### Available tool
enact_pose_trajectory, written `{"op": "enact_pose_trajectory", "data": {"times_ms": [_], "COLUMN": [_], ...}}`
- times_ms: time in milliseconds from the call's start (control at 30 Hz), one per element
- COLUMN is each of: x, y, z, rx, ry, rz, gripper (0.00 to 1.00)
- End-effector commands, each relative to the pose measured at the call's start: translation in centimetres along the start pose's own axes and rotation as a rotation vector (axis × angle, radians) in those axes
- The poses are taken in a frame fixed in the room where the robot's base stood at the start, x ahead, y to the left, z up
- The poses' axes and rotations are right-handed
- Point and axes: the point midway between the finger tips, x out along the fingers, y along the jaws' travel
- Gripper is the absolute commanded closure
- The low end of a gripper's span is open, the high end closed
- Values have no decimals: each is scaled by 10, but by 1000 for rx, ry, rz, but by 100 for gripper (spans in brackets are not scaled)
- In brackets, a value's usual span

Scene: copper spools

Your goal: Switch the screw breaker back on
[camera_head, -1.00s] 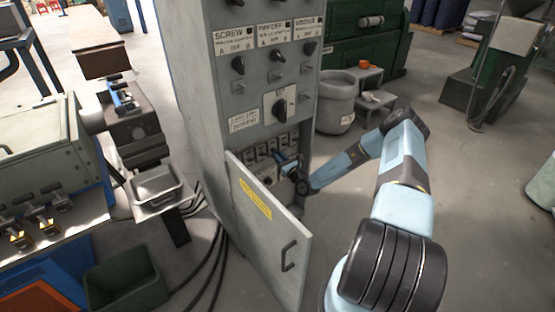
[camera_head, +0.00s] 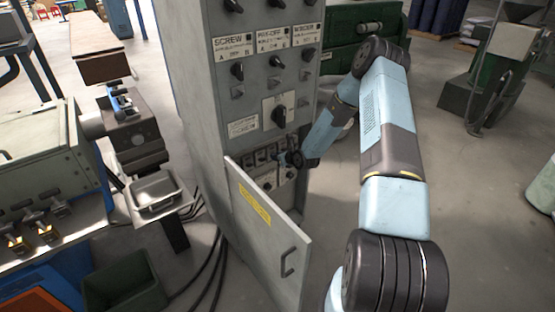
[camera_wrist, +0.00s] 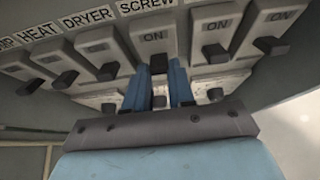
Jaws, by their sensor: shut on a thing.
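The screw breaker (camera_wrist: 151,40) sits in a row of breakers behind the open door of the grey cabinet (camera_head: 190,110).
The open cabinet door (camera_head: 262,235) with its handle stands in front, left of my arm. Neighbouring breaker levers, such as the dryer lever (camera_wrist: 108,71), are close to the fingers. A rotary knob (camera_head: 281,116) is above the breakers.

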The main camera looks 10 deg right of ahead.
Motion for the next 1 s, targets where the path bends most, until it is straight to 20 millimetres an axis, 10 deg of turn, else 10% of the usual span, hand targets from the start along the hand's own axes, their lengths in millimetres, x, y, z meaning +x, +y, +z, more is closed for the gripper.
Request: {"op": "enact_pose_trajectory", "data": {"times_ms": [800,833,1000], "x": [1,2,1], "y": [2,2,2], "z": [5,5,5], "rx": [0,-1,-1], "ry": [97,97,97], "rz": [4,4,3], "gripper": [100,76,59]}}
